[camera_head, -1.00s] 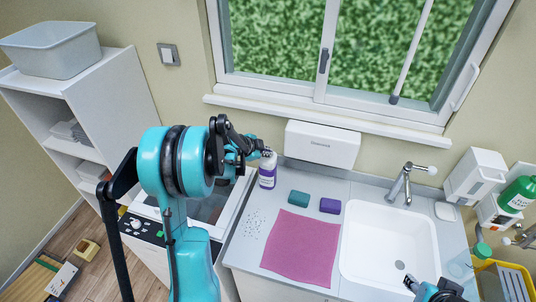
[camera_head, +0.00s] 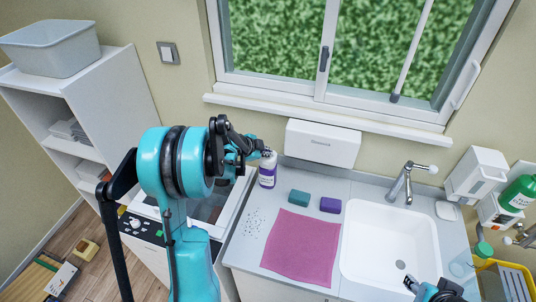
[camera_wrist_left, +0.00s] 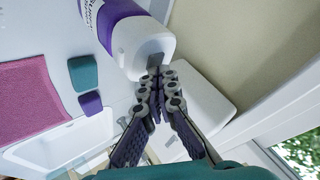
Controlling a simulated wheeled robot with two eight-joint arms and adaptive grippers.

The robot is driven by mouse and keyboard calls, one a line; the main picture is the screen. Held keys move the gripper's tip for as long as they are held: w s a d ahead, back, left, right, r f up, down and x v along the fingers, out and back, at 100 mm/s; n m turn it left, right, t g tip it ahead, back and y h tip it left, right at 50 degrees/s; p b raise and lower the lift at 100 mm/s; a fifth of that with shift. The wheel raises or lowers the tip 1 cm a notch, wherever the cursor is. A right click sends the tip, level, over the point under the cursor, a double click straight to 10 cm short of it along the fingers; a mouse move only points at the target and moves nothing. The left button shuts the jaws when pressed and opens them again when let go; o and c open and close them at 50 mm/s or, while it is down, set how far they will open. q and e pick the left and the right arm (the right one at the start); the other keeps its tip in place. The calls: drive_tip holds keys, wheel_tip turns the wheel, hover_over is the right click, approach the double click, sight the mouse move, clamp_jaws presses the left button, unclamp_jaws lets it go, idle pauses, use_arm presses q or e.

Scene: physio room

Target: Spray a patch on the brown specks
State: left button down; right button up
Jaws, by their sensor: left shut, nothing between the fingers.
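A white bottle with a purple label (camera_head: 267,172) stands upright at the back of the counter. In the left wrist view the bottle (camera_wrist_left: 125,35) shows large, its white top facing my fingers. My left gripper (camera_head: 259,150) is at the bottle's top; its fingers (camera_wrist_left: 154,78) are shut with nothing between them, their tips at or touching the white top. Small dark specks (camera_head: 253,223) are scattered on the counter in front of the bottle, left of a pink cloth.
A pink cloth (camera_head: 301,247) lies flat on the counter. A teal sponge (camera_head: 299,198) and a purple sponge (camera_head: 330,205) lie behind it. A white sink (camera_head: 386,245) with a tap (camera_head: 401,184) is on the right.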

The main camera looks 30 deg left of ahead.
use_arm(q)
drive_tip(key=shift+f, duration=0.15)
drive_tip(key=shift+r, duration=0.4)
idle(0.4)
drive_tip(key=shift+r+p, duration=2)
drive_tip(key=shift+r, duration=1.1)
drive_tip(key=shift+f, duration=0.1)
